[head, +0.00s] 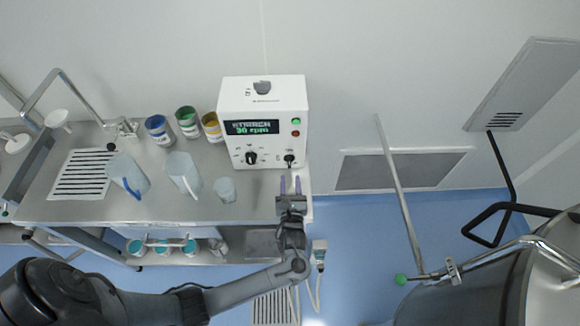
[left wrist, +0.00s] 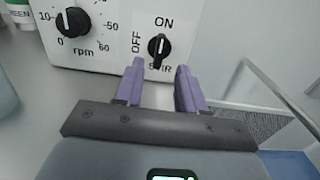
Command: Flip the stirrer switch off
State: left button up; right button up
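The stirrer switch (head: 289,159) is a small black rotary knob low on the right of the white control box (head: 234,92). In the left wrist view the switch (left wrist: 158,47) stands upright, its pointer seemingly toward ON, with OFF to its left and STIR below. The box's display (head: 251,127) is lit and shows 30 rpm. My left gripper (head: 290,183) is just in front of the switch, its purple fingers apart and empty. In the left wrist view the open fingers (left wrist: 160,70) point at the switch, one to each side of it. My right gripper is not in view.
The rpm dial (left wrist: 73,21) is left of the switch, and also shows in the head view (head: 251,158). A beaker (head: 225,190), jugs (head: 183,174) and several paint cans (head: 188,122) stand on the steel bench (head: 90,211) to the left. Open floor lies right of the bench.

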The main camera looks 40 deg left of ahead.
aim_at(290, 164)
pick_arm(q)
jog(key=x, duration=0.6)
jog(key=shift+w+a+b, duration=0.25)
jog(key=shift+b, duration=0.05)
grip_shut()
